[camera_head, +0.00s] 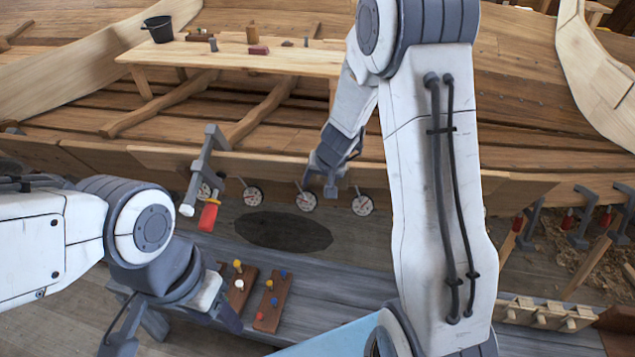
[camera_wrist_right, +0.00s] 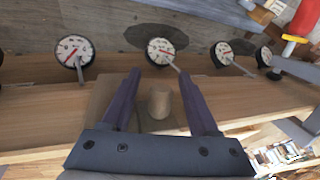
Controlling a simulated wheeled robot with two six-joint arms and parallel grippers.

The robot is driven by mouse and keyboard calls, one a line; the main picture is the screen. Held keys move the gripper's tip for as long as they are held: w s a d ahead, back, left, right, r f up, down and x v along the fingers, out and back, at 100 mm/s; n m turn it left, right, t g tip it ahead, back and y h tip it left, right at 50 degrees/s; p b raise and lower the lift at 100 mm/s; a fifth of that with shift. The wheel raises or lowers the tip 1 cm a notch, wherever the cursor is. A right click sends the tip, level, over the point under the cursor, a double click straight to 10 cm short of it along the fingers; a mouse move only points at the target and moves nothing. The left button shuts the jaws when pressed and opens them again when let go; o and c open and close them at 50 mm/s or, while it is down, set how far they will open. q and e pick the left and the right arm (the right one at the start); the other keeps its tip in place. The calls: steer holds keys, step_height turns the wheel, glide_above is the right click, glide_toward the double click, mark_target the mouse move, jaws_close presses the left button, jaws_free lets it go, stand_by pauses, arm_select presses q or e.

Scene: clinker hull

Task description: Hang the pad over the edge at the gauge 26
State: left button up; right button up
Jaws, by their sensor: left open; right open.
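The pad (camera_wrist_right: 101,104) is grey-brown with a pale round knob (camera_wrist_right: 159,102). In the right wrist view it lies at the plank's edge, in line with a dial gauge (camera_wrist_right: 160,50). My right gripper (camera_wrist_right: 158,98) is open, one finger on each side of the knob, with gaps visible. In the head view my right gripper (camera_head: 333,172) is at the hull plank's edge and hides the pad. That gauge is likely the middle hanging one (camera_head: 306,201). The gauge numbers are too small to read. My left gripper (camera_head: 176,333) is open and empty over the bench.
Other gauges hang along the edge (camera_head: 253,196) (camera_head: 362,205). A grey clamp (camera_head: 206,168) with a red handle grips the plank to the left. The bench below holds boards with coloured pegs (camera_head: 270,300). A wooden table (camera_head: 240,60) with a black bucket stands behind.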

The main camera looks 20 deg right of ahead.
steer(key=p+v, duration=0.4)
steer(key=v, duration=0.6)
steer(key=shift+r, duration=0.2)
steer(key=s+a+r+n+g+y, duration=0.1)
steer(key=s+a+r+n, duration=0.15)
steer(key=s+a, duration=0.35)
steer(key=s+a+r+n+g+y, duration=0.1)
steer(key=s+a+r+n, duration=0.15)
steer(key=a, duration=0.55)
steer(key=s+a+n+g+h, duration=0.1)
steer(key=s+n, duration=0.2)
steer(key=s, duration=0.6)
steer(key=s+a+r+n+g, duration=0.1)
steer(key=s+n, duration=0.3)
steer(key=s, duration=0.5)
steer(key=shift+a+r+g+h, duration=0.35)
steer(key=shift+a+g+h, duration=0.05)
steer(key=shift+a, duration=0.45)
